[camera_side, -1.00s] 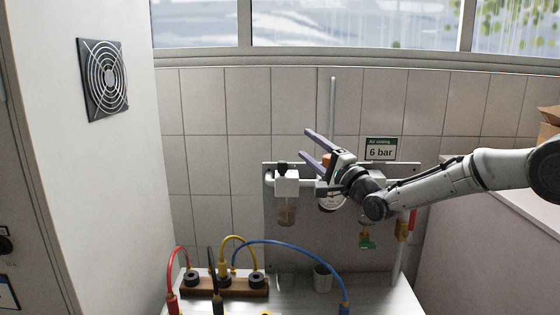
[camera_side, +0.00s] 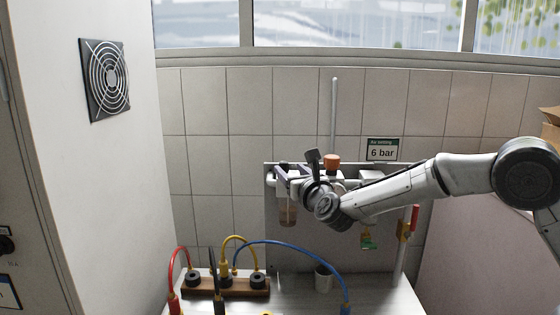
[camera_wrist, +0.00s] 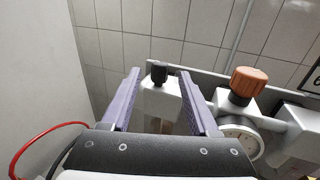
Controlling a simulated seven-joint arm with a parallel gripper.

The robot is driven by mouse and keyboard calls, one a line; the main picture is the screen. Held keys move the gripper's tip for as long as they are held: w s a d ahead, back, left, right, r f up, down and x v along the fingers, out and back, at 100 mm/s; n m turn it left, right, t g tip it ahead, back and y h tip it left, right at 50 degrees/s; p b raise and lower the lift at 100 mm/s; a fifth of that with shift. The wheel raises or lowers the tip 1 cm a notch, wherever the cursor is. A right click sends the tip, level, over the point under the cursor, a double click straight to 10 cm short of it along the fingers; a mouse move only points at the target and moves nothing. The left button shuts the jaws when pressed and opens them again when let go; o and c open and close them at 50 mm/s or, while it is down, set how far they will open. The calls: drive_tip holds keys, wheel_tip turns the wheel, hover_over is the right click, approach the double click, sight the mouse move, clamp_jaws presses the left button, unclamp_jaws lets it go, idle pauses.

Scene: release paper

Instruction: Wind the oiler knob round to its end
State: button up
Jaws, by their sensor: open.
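The oiler is the white block (camera_wrist: 158,98) with a small black knob (camera_wrist: 159,73) on top and an amber bowl (camera_side: 288,212) below, at the left of the wall panel. My gripper (camera_wrist: 163,76) is open, its two purple fingers reaching towards the oiler. In the side view my gripper (camera_side: 287,172) covers much of the oiler, and the knob is hard to make out there.
An orange knob (camera_wrist: 248,82) on the regulator, above a round gauge (camera_wrist: 241,138), stands right of my fingers. A "6 bar" sign (camera_side: 382,150) is on the wall. A bench (camera_side: 375,298) below carries a wooden block (camera_side: 228,291) with coloured cables and a cup (camera_side: 323,277).

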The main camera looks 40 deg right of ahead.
drive_tip(key=x, duration=0.9)
clamp_jaws()
